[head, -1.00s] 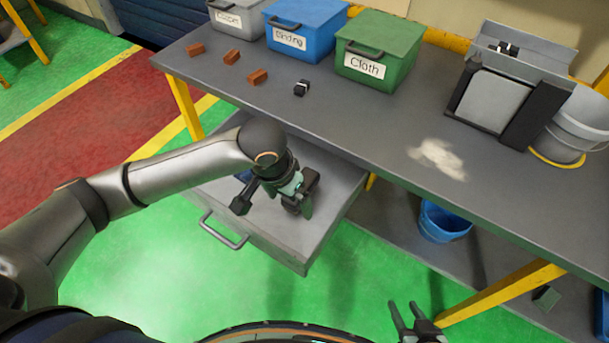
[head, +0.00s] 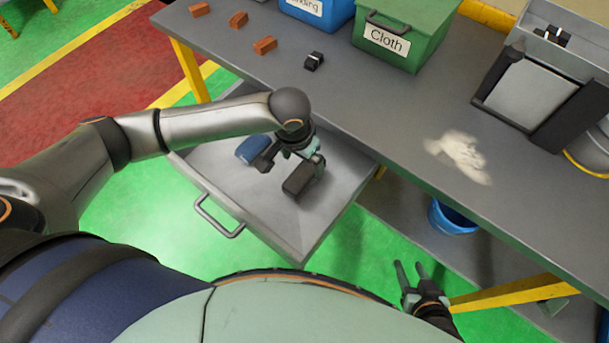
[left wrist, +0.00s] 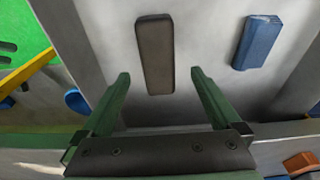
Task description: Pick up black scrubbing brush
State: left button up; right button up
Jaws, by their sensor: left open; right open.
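The black scrubbing brush, a dark rounded block (head: 299,180), lies in the open drawer (head: 262,222). It also shows whole in the left wrist view, as a dark brown-black bar (left wrist: 154,52). My left gripper (head: 294,158) is over the drawer, by the brush. In the left wrist view its two green fingers (left wrist: 160,76) are apart, with the brush between and ahead of the tips. Nothing is held; the height above the brush is hard to tell. My right gripper (head: 412,276) is open and empty, low in front of the bench.
A blue block (head: 251,150) lies beside the brush in the drawer. The drawer walls stand close around both. The bench top (head: 390,120) above carries a green Cloth bin (head: 408,32), several orange blocks, a small black-and-white part (head: 313,61) and pale powder (head: 458,155).

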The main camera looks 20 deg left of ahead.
aim_at(304, 171)
pick_arm(q)
jog(key=f, duration=0.5)
jog(key=shift+w+d, duration=0.15)
jog(key=shift+d, duration=0.05)
jog(key=shift+c, duration=0.2)
grip_shut()
dwell(0.4)
